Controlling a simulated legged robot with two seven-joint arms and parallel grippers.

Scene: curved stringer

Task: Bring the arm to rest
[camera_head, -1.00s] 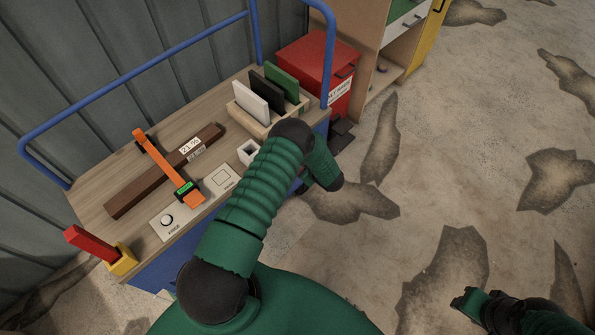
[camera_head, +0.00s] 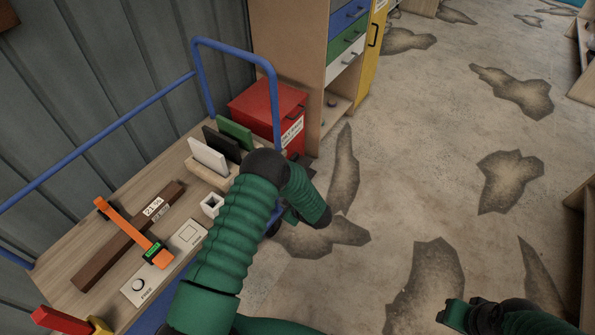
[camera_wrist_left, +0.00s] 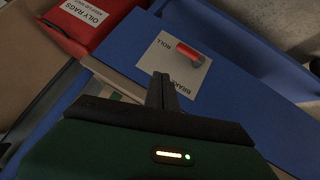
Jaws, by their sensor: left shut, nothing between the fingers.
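My left arm (camera_head: 225,240) reaches in green from the bottom over the front edge of the cart (camera_head: 65,290), its elbow bent and its forearm hanging down past the edge. In the head view the left gripper is mostly hidden behind the forearm. In the left wrist view the left gripper (camera_wrist_left: 162,88) is shut and empty, its dark fingers in front of the cart's blue side. A label with a red handle (camera_wrist_left: 186,55) is just beyond the fingers; I cannot tell any contact. My right gripper (camera_head: 455,314) is low at the right, over the floor; its jaws are unclear.
On the cart top lie a brown bar (camera_head: 128,240) with an orange strip (camera_head: 130,229) across it, and several upright plates (camera_head: 208,157) in a holder. A red bin (camera_head: 268,103) and a cabinet (camera_head: 310,50) stand behind. Open floor (camera_head: 400,180) lies right of the cart.

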